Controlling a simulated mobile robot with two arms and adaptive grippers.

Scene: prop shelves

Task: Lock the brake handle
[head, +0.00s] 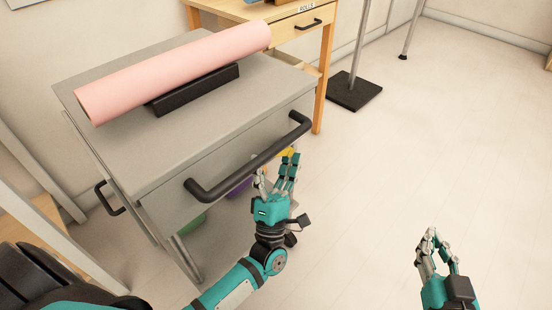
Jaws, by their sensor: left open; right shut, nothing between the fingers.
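A grey cart (190,85) stands at left centre with a long black bar handle (245,165) across its near right face. A smaller black handle (104,198) is on its left side. I cannot tell which of these, if either, is the brake handle. My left gripper (274,174) is open and empty, fingers up, just below and in front of the right half of the long bar. I cannot tell if it touches the bar. My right gripper (438,246) is shut and empty over the floor at lower right, well apart from the cart.
A pink roll (175,70) rests on a black support (195,90) on the cart top. Purple (240,187), yellow and green items show low under the cart. A wooden drawer table (285,25) stands behind it. A black stand base (354,91) is on the floor. The right floor is clear.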

